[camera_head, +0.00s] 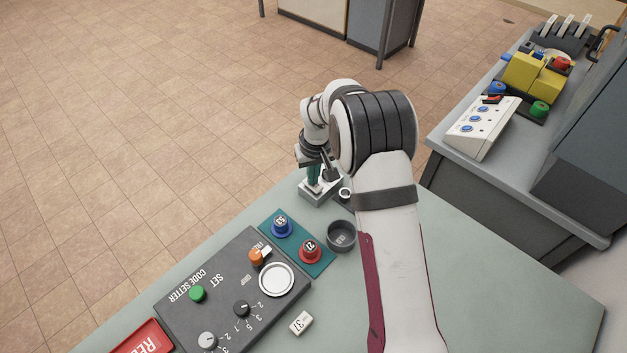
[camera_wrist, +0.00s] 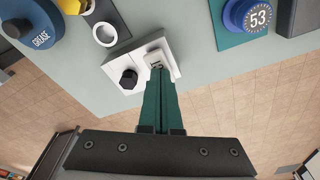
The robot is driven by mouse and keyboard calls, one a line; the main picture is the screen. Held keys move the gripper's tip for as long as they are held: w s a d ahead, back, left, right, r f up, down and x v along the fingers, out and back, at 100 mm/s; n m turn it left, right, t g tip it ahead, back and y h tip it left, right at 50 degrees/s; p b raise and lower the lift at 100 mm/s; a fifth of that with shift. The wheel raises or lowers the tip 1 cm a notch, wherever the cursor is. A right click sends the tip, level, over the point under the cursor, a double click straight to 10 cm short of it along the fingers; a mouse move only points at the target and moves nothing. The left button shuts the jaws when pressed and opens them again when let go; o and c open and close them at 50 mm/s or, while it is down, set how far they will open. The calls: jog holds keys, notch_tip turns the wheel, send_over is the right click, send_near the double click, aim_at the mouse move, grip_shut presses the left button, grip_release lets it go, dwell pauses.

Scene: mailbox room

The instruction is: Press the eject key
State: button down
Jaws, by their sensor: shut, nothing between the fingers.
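A small light-grey box (camera_head: 322,190) stands at the far end of the pale green table, and it also shows in the wrist view (camera_wrist: 118,68). On it are a black knob (camera_wrist: 129,79) and a whitish key (camera_wrist: 172,60), whose label I cannot read; this may be the eject key. My gripper (camera_wrist: 157,72) has its green fingers shut and empty. Their tips are at the whitish key and cover part of it; whether they touch or press it I cannot tell. In the head view my gripper (camera_head: 314,182) points down onto the box.
Near the box are a white ring (camera_wrist: 106,34), a dark round cup (camera_head: 341,236) and a teal plate with a blue "53" knob (camera_head: 282,226) and a red knob (camera_head: 310,251). A dark code setter panel (camera_head: 228,297) lies nearer. A side bench (camera_head: 475,150) stands right.

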dwell(0.3)
jog(key=shift+r, duration=3.4)
jog(key=s+d+r+m, duration=0.3)
jog(key=s+r, duration=0.6)
jog(key=s, duration=0.3)
jog(key=s+d+m+g+y, duration=0.1)
jog(key=s+m, duration=0.4)
jog(key=s, duration=1.9)
jog(key=shift+s+d+r+m+g, duration=0.3)
jog(key=shift+s+d+g, duration=0.1)
jog(key=shift+g, duration=0.1)
